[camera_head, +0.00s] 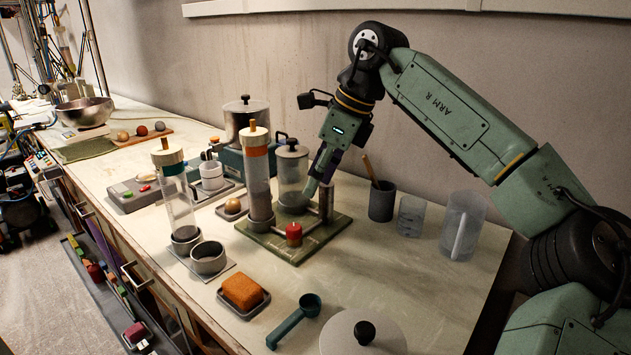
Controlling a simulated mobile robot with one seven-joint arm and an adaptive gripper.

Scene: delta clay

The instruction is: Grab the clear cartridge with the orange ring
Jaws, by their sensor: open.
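The clear cartridge (258,190) with the orange ring near its top stands upright on a green base plate (325,236). It has a pale cap with a wooden peg. A similar clear cartridge (180,205) with a teal ring stands to its left, on a separate plate. My gripper (314,186) points down to the right of the orange-ringed cartridge, apart from it. The gripper is open and empty. It overlaps the right edge of a clear lidded jar (289,170) in the picture; I cannot tell whether they touch.
A red knob (294,233) sits at the front of the base plate. A dark cup (382,203) and clear beakers (463,224) stand to the right. An orange sponge (242,291), a teal scoop (297,319) and a round lid (362,336) lie in front. Open counter lies between them.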

